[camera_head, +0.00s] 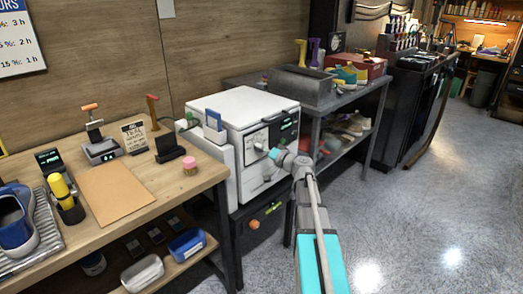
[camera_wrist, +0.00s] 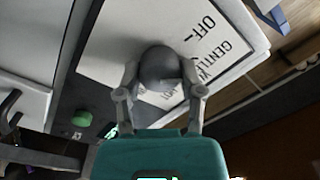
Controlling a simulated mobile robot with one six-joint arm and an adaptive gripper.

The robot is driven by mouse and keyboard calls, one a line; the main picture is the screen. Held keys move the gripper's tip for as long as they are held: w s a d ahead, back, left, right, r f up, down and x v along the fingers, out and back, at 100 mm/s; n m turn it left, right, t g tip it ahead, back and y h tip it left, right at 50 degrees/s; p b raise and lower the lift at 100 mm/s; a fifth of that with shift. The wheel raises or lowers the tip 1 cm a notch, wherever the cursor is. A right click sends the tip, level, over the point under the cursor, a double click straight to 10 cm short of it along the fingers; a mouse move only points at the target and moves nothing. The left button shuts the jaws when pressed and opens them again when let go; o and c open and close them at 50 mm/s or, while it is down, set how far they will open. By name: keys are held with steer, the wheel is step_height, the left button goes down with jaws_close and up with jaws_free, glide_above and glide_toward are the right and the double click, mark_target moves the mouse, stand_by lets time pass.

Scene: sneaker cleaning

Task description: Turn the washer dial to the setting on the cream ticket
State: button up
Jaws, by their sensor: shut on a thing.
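The white washer (camera_head: 240,103) stands beside the wooden bench, its front panel facing my arm. Its grey round dial (camera_wrist: 160,66) sits in the wrist view on a white panel lettered "OFF" and "GENTLE"; other lettering is partly covered. My gripper (camera_head: 271,151) reaches the washer's front panel. In the wrist view my gripper (camera_wrist: 161,92) has one finger on each side of the dial, shut on it. The dial's pointer direction is hard to tell. A cream ticket (camera_head: 134,138) stands on the bench; its large word looks like "TEAL", and the smaller print is unreadable.
A grey metal rack (camera_head: 345,107) with a basin and shoes stands right of the washer. The floor at right is clear.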

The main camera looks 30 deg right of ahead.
steer(key=o, duration=1.2)
steer(key=shift+v, duration=3.75)
